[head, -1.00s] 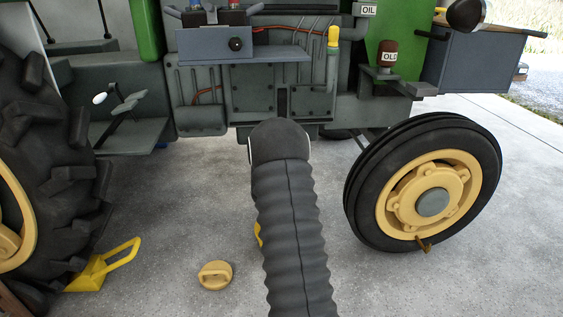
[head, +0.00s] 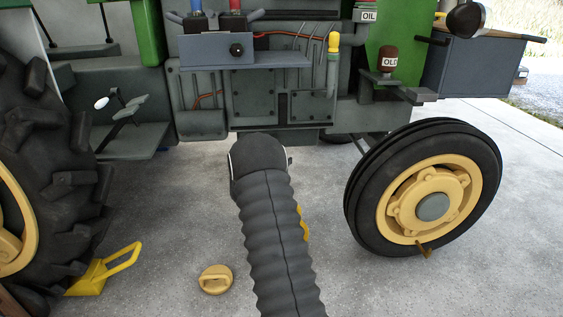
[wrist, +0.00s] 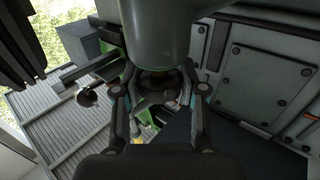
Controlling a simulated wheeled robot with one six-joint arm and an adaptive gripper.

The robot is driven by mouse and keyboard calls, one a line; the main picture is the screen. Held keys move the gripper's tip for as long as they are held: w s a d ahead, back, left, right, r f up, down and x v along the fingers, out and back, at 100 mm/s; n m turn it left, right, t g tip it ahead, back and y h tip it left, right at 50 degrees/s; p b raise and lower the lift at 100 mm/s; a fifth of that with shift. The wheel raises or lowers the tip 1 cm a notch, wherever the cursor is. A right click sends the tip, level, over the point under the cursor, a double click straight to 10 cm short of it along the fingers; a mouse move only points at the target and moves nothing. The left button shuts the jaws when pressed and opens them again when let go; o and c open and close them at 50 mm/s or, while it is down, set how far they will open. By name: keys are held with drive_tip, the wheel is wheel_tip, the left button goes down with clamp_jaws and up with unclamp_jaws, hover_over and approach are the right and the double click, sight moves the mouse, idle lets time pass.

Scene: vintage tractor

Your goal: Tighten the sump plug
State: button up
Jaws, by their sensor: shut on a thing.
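In the wrist view my gripper (wrist: 160,90) has its two fingers on either side of a dark round part (wrist: 158,82), closed on it. This part sits just below the end of a thick grey cylinder (wrist: 155,32). It looks like the sump plug, but it is in shadow and its thread and seating are hidden. In the head view my own dark arm covers the gripper and the plug. The tractor's grey engine side (head: 255,95) stands beyond the arm.
A front wheel (head: 432,205) stands to the right and a large rear tyre (head: 45,170) to the left. A round yellow piece (head: 215,279) and a yellow handled chock (head: 105,268) lie on the concrete. Another yellow thing (head: 303,222) is partly hidden behind my arm.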

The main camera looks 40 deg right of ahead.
drive_tip(key=shift+d+r, duration=0.1)
drive_tip(key=shift+r, duration=0.15)
drive_tip(key=o, duration=1.2)
drive_tip(key=shift+d, duration=0.1)
drive_tip(key=shift+f, duration=0.1)
drive_tip(key=shift+a, duration=0.2)
drive_tip(key=shift+s+a, duration=0.15)
drive_tip(key=shift+a, duration=0.35)
drive_tip(key=v, duration=1.1)
